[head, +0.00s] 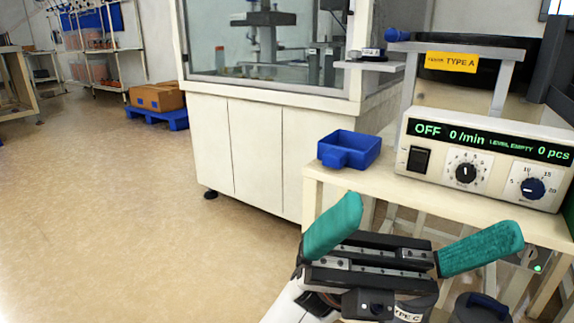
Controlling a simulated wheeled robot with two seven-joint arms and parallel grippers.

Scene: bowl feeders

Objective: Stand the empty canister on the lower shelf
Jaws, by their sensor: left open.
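My left gripper (432,216) is open, its two green fingers spread wide with nothing between them. It is in front of the cream table at the lower right of the head view. I cannot tell whether either canister is empty. The lower shelf cannot be made out clearly. My right gripper is not in view.
The cream table (430,200) holds a blue bin (349,149) and a control box (485,158) reading "OFF" and "LEVEL: EMPTY". A "TYPE A" sign (452,62) hangs above. A glazed machine cabinet (262,150) stands behind.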

